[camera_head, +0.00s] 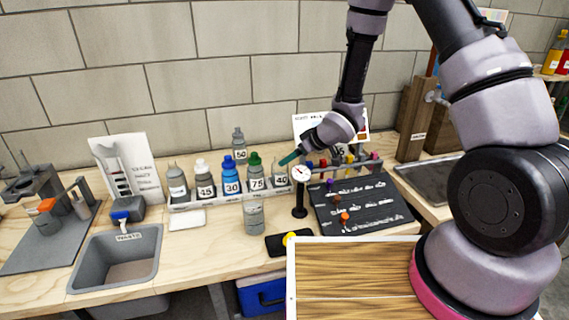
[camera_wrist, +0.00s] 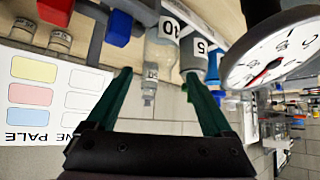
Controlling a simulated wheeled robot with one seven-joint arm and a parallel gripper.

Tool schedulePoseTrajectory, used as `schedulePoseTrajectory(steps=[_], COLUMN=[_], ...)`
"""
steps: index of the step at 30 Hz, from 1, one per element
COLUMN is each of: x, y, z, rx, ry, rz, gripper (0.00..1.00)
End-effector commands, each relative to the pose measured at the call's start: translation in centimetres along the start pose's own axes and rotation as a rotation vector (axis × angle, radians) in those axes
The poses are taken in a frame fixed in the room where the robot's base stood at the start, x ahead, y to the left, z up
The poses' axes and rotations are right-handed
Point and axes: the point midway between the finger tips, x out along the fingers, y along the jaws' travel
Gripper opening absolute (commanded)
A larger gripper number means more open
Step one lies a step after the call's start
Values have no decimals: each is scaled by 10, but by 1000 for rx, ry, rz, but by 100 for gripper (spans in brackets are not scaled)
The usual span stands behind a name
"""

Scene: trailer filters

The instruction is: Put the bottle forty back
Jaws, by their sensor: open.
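The bottle labelled 40 (camera_head: 281,184) is pale and stands upright at the right end of the grey bottle rack (camera_head: 215,203), beside the green-capped 75 bottle (camera_head: 255,176). In the wrist view, which is turned over, the 40 bottle (camera_wrist: 161,52) shows ahead, between the lines of my two fingers. My gripper (camera_head: 288,158) is at the top of the 40 bottle, its teal fingers tilted down to the left. In the wrist view my gripper (camera_wrist: 158,76) is open, with fingers apart. I cannot tell whether they touch the bottle.
A gauge on a stand (camera_head: 300,175) is close to the right of my gripper. A loose bottle (camera_head: 254,216) stands in front of the rack. The 50 bottle (camera_head: 239,144) stands behind it. A black tray (camera_head: 355,207) lies to the right, a sink (camera_head: 115,262) to the left.

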Motion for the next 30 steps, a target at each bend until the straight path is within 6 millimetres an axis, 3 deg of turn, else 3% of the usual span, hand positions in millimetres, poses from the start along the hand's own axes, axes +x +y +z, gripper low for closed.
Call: schedulePoseTrajectory(steps=[6, 13, 17, 20, 24, 30], x=[-34, -43, -57, -89, -159, -268], y=[0, 0, 14, 40, 78, 101], z=[0, 0, -10, -26, -48, -60], rx=[1, 0, 19, 62, 180, 400], ry=[1, -1, -8, -23, -55, -82], rz=[1, 1, 47, 134, 290, 458], gripper=[86, 86, 86, 86, 86, 86])
